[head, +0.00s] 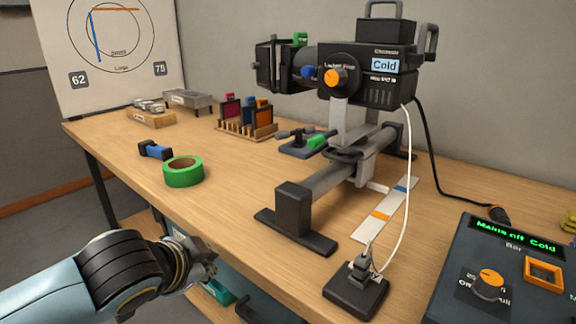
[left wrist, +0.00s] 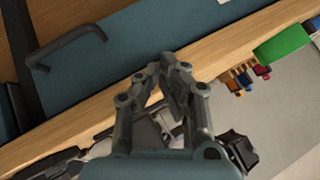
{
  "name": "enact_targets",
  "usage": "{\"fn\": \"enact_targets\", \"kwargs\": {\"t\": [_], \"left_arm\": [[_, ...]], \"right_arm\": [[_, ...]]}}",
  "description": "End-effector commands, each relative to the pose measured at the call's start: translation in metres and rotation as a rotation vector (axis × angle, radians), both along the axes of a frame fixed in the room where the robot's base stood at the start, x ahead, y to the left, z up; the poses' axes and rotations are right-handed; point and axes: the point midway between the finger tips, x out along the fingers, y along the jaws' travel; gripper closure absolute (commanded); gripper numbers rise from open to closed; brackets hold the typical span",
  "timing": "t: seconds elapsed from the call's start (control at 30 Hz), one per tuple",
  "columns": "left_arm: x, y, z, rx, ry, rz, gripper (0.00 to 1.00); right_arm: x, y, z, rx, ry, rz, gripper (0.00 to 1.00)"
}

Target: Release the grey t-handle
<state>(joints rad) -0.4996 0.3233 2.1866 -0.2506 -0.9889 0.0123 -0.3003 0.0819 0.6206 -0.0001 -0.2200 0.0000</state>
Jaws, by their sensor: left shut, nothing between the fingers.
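A dark lantern (head: 375,75) with a "Cold" label is mounted on a grey stand (head: 330,178) on the bench. I cannot pick out the grey t-handle with certainty; dark grey fittings (head: 345,153) sit where the yoke meets the stand. My left gripper (head: 208,262) is at the bench's front edge, left of and well apart from the stand. In the left wrist view my left gripper (left wrist: 172,64) has its fingers together with nothing between them. My right gripper does not show.
A green tape roll (head: 183,172), a blue-and-black tool (head: 155,150) and a rack of coloured pieces (head: 245,128) lie on the bench. A socket block (head: 356,290) with a white cable and a control box (head: 505,275) are at front right. The bench's front left is clear.

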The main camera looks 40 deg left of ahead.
Motion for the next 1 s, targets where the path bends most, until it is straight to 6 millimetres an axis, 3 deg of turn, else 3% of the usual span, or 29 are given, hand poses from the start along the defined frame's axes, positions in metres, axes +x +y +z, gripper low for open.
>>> {"fn": "enact_targets", "kwargs": {"t": [0.07, 0.2, 0.3, 0.5, 0.7, 1.0], "left_arm": [[0.001, -0.005, 0.031, 0.012, -0.039, -0.01, 1.0], [0.041, 0.014, 0.064, 0.18, -0.2, -0.144, 1.0], [0.066, 0.017, 0.092, 0.302, -0.316, -0.267, 1.0], [0.103, 0.0, 0.146, 0.553, -0.525, -0.587, 1.0], [0.112, -0.019, 0.164, 0.678, -0.607, -0.795, 1.0], [0.112, -0.023, 0.166, 0.694, -0.618, -0.825, 1.0]], "right_arm": [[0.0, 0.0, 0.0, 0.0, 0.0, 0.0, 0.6], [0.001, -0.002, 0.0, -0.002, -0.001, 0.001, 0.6], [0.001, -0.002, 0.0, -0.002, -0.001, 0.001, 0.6], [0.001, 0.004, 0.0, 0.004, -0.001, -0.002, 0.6], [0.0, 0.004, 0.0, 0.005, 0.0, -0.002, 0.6], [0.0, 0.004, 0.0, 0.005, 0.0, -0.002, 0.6]]}}
